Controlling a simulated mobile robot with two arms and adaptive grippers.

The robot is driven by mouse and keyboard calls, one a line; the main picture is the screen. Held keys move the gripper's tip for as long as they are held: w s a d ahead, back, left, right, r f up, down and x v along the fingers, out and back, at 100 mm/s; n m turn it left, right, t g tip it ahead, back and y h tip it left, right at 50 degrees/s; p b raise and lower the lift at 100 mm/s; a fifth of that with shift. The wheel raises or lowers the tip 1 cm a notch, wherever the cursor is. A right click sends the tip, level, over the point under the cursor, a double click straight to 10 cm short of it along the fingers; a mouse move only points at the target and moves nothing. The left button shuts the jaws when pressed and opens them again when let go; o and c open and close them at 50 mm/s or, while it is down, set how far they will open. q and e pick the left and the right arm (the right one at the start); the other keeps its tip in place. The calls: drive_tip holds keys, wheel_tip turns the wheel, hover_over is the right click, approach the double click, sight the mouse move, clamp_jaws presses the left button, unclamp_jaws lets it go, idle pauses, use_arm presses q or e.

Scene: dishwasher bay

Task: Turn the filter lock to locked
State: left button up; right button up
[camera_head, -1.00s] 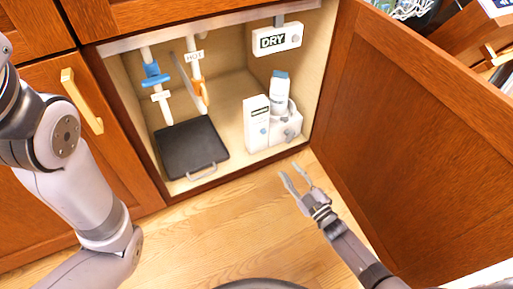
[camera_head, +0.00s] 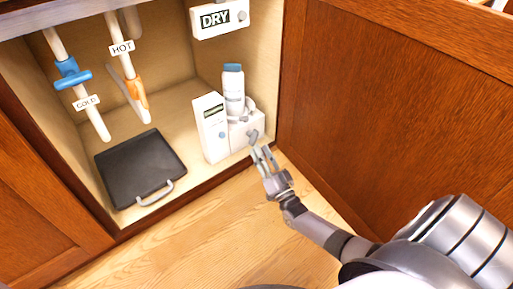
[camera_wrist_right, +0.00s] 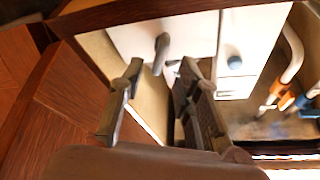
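The white filter unit (camera_head: 246,130) stands at the front right of the cabinet floor, with a blue-capped bottle (camera_head: 233,90) rising from it. A small grey lever or knob (camera_head: 253,137), likely the filter lock, sticks out of its front. It also shows in the right wrist view (camera_wrist_right: 161,50). I cannot read which position it is in. My right gripper (camera_head: 262,152) is open and empty just in front of the grey lever. In the right wrist view its spread fingers (camera_wrist_right: 157,72) lie on either side of it; contact cannot be told. My left gripper is out of view.
A white box with a dark display (camera_head: 211,127) stands left of the filter unit. A black tray (camera_head: 140,165) lies at left. Pipes with a blue valve (camera_head: 72,74) and an orange valve (camera_head: 137,92) hang above. The open wooden door (camera_head: 390,120) bounds the right side.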

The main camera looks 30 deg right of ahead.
sight(251, 135)
drive_tip(key=shift+b+x, duration=0.5)
drive_tip(key=shift+x, duration=1.4)
drive_tip(key=shift+c, duration=0.3)
clamp_jaws()
